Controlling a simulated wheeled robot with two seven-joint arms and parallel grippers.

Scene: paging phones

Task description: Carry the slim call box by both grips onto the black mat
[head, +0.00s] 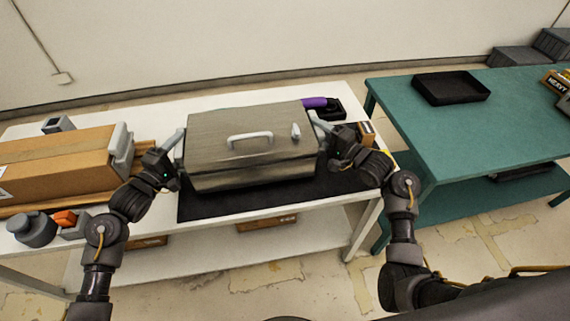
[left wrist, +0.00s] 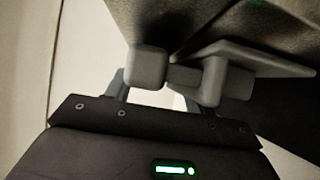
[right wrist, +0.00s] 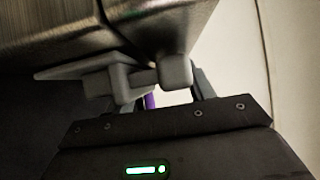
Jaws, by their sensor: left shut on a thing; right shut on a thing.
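The slim call box (head: 250,140) is a grey box with a pale handle (head: 250,137) and a small latch on top. It sits level over the black mat (head: 230,205) on the white table. The mat shows in front of it; I cannot tell whether the box touches the mat. My left gripper (head: 168,163) is shut on the left side grip, a grey bracket also in the left wrist view (left wrist: 215,80). My right gripper (head: 335,147) is shut on the right side grip, also in the right wrist view (right wrist: 120,85). The fingertips are partly hidden.
A cardboard carton (head: 60,163) with grey end pieces lies left on the white table (head: 300,213). A purple item (head: 314,103) and a dark tray are behind the box at right. A teal table (head: 460,140) with a black tray (head: 450,88) stands at right.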

